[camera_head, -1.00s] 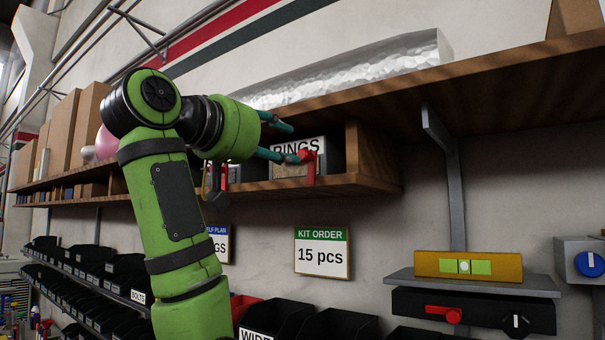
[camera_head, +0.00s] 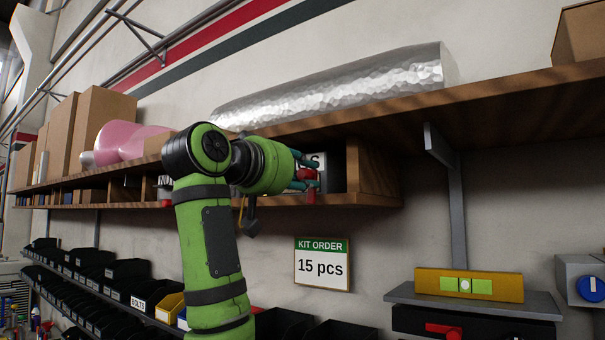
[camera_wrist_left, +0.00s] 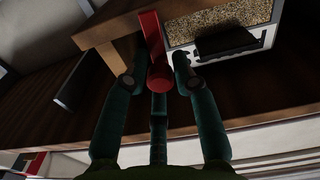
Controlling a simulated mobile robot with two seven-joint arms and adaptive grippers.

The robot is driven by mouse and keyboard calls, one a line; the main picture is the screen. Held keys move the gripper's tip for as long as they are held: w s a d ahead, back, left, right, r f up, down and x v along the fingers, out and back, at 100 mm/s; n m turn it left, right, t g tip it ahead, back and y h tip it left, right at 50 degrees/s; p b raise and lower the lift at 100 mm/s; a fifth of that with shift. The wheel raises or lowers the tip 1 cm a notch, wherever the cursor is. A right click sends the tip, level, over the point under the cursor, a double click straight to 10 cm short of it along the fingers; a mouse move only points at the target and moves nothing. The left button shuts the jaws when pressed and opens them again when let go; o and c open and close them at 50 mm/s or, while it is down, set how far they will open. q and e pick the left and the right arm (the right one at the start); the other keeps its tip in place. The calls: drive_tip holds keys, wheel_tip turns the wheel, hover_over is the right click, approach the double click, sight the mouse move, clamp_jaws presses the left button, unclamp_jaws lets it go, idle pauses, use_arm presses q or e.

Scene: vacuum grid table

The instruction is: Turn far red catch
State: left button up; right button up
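A red catch (camera_head: 310,196) sits at the shelf's front edge, before a bin whose label is mostly covered. My left gripper (camera_head: 305,173) is at this catch, with teal fingers above and below its red knob. In the left wrist view the red catch (camera_wrist_left: 153,38) runs between two fingers of my left gripper (camera_wrist_left: 158,82), its round end between the tips. A third finger is below it. The fingers are spread, with narrow gaps at the sides; contact is not clear. Another red catch (camera_head: 165,190) shows farther left on the shelf. My right gripper is not in view.
The wooden shelf (camera_head: 370,199) has a divider right of the bin and an upper board carrying a silver roll (camera_head: 340,90). A kit order sign (camera_head: 322,265) hangs below. Black bins stand lower left. A yellow level (camera_head: 468,285) lies on a bracket at right.

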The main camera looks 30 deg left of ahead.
use_arm(q)
clamp_jaws()
drive_tip(key=m+b, duration=0.1)
drive_tip(key=d+m, duration=0.1)
drive_tip(key=m, duration=0.1)
drive_tip(key=shift+f+b, duration=0.25)
drive_tip(key=shift+b, duration=0.1)
drive_tip(key=d+f+m, duration=0.1)
drive_tip(key=m, duration=0.3)
drive_tip(key=f+m+b, duration=0.1)
drive_tip(key=m, duration=0.4)
drive_tip(key=d+f+m+b, duration=0.1)
drive_tip(key=m, duration=0.3)
drive_tip(key=shift+s+d+f+m, duration=0.25)
drive_tip(key=shift+d+m, duration=0.05)
drive_tip(key=shift+d, duration=0.05)
drive_tip(key=shift+f, duration=0.1)
drive_tip(key=o, duration=0.8)
unclamp_jaws()
